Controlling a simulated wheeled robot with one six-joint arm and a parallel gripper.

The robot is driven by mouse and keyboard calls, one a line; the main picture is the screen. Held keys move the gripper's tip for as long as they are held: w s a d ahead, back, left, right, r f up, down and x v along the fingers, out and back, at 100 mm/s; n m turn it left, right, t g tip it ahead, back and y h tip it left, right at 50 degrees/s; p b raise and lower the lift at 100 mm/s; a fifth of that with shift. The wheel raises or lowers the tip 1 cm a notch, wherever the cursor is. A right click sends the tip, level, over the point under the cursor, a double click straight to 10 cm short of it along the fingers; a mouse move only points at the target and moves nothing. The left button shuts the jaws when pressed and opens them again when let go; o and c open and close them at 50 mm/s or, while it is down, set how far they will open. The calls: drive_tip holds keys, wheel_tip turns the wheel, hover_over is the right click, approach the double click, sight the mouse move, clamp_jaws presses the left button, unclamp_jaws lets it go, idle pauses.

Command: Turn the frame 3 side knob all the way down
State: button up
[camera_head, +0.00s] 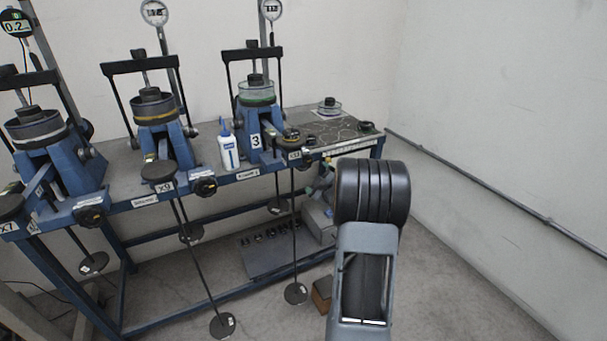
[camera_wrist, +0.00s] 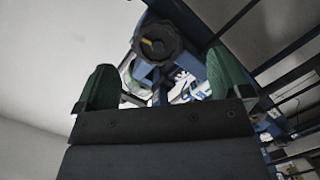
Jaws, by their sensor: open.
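Frame 3 (camera_head: 255,127) is the rightmost blue lever frame on the bench in the head view, marked with a white "3" plate. A black lobed knob (camera_wrist: 158,42) with an orange mark at its centre shows in the wrist view, on a blue frame part. My gripper (camera_wrist: 165,78) is open, with a green-padded finger on each side of the picture. The knob lies ahead of the gap between the fingers, towards the top, and appears not gripped. In the head view my dark arm hides much of the gripper.
Two more lever frames (camera_head: 165,130) stand to the left on the blue bench (camera_head: 240,176). A white bottle (camera_head: 228,150) stands beside frame 3. Hanging rods with discs (camera_head: 296,293) reach below the bench edge. A wall rail (camera_head: 480,187) runs at right; floor there is clear.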

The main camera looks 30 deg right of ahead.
sight(305, 163)
drive_tip(key=w, duration=0.3)
drive_tip(key=w+r+n+t+p, duration=0.1)
drive_tip(key=w, duration=0.2)
drive_tip(key=w+n+y+p, duration=0.1)
drive_tip(key=w, duration=0.2)
drive_tip(key=shift+w+d+r+t, duration=0.15)
drive_tip(key=shift+w+d+t, duration=0.15)
drive_tip(key=shift+t, duration=0.1)
drive_tip(key=shift+w+p, duration=0.3)
drive_tip(key=shift+w, duration=0.05)
drive_tip(key=shift+c, duration=0.3)
drive_tip(key=shift+s, duration=0.1)
drive_tip(key=c, duration=1.1)
